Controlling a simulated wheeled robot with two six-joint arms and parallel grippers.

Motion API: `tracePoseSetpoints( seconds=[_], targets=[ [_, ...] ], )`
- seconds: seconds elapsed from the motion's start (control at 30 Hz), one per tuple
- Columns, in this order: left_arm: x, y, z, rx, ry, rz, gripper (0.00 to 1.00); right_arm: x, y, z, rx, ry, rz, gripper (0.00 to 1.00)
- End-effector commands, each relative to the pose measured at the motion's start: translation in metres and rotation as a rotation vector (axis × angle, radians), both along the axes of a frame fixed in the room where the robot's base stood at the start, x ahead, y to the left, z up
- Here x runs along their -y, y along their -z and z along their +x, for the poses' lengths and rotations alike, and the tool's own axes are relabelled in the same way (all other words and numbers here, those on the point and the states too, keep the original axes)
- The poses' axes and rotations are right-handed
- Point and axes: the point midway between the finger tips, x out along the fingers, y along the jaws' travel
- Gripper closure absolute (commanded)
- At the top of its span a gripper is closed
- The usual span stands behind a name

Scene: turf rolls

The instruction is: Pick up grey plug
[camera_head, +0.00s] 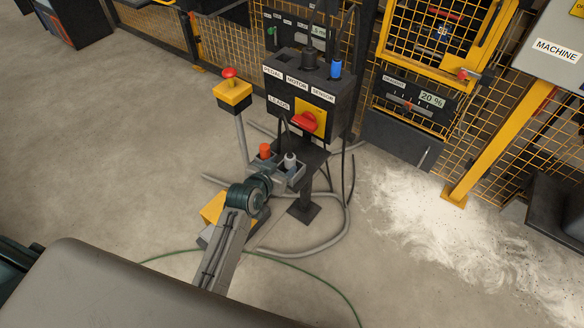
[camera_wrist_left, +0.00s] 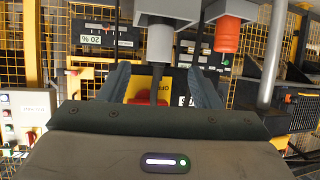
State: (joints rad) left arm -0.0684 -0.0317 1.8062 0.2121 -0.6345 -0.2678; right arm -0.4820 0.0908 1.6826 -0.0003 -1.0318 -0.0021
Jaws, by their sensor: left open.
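The grey plug (camera_head: 290,160) stands upright beside the orange plug (camera_head: 264,151) on a small shelf under the control box. In the left wrist view, which is upside down, the grey plug (camera_wrist_left: 160,42) hangs from the top with a dark lead running from it. The orange plug (camera_wrist_left: 228,36) is to its right. My left gripper (camera_head: 281,174) is close to the grey plug in the head view. Its two dark fingers (camera_wrist_left: 158,84) are apart in the wrist view, with the grey plug and its lead lined up between them. Contact is not visible. My right gripper is not seen.
The control box (camera_head: 300,95) with a red rotary switch (camera_head: 305,122) stands just behind and above the plugs. A blue plug (camera_head: 336,69) sits on its top. A yellow emergency-stop post (camera_head: 233,92) is at left. Grey hoses and a green cable lie on the floor.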

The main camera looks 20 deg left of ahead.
Motion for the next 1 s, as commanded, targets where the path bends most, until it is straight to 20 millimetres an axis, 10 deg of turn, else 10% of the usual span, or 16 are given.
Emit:
tracePoseSetpoints(
  seconds=[0.9,1.0],
  targets=[
    [0.011,0.033,0.066,-0.002,0.0,0.0,0.42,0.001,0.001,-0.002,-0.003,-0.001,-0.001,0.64],
    [0.011,0.033,0.066,-0.002,0.0,0.0,0.62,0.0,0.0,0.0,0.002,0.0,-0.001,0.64]
  ],
)
